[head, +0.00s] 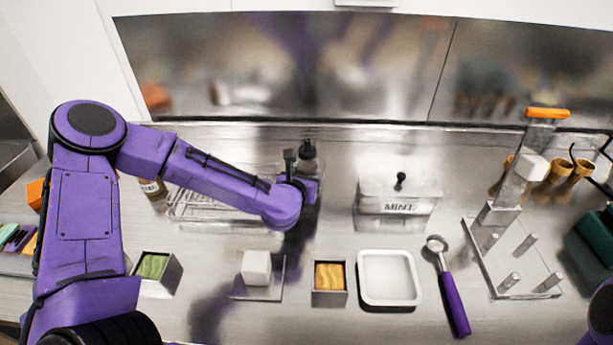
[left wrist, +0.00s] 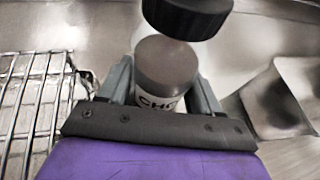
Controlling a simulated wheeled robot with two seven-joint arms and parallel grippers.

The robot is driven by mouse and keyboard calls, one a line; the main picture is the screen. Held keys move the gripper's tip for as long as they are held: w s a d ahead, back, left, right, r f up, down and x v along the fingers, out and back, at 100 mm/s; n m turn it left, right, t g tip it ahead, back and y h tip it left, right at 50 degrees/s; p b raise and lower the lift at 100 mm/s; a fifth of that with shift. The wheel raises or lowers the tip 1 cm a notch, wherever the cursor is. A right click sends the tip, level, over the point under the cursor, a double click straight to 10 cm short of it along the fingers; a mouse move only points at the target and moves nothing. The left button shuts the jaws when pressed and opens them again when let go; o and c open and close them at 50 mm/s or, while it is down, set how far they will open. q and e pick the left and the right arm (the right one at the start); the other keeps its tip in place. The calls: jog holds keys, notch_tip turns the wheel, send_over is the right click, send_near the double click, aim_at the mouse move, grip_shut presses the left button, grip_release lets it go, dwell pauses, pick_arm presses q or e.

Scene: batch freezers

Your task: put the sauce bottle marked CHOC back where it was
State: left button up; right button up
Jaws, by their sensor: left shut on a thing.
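My left gripper (head: 304,174) is shut on the sauce bottle (head: 307,155) near the back of the steel counter, right of the wire rack. In the head view only the bottle's dark top shows clearly above the gripper. In the left wrist view the bottle (left wrist: 166,75) stands between the two fingers (left wrist: 165,92), with part of a CHOC label showing and a black round piece above it. Its base is hidden, so I cannot tell whether it touches the counter. My right gripper is not clearly seen; only a bit of that arm shows at the lower right corner.
Another labelled bottle (head: 152,188) stands left, partly behind my arm. The wire rack (head: 190,208) lies under my forearm. A clear lidded MINT box (head: 397,213) stands to the right. Small tubs, a white tray (head: 362,295) and a purple-handled scoop (head: 452,300) lie in front.

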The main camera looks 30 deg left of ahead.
pick_arm(q)
jog(key=shift+f, duration=0.1)
jog(key=o, duration=1.1)
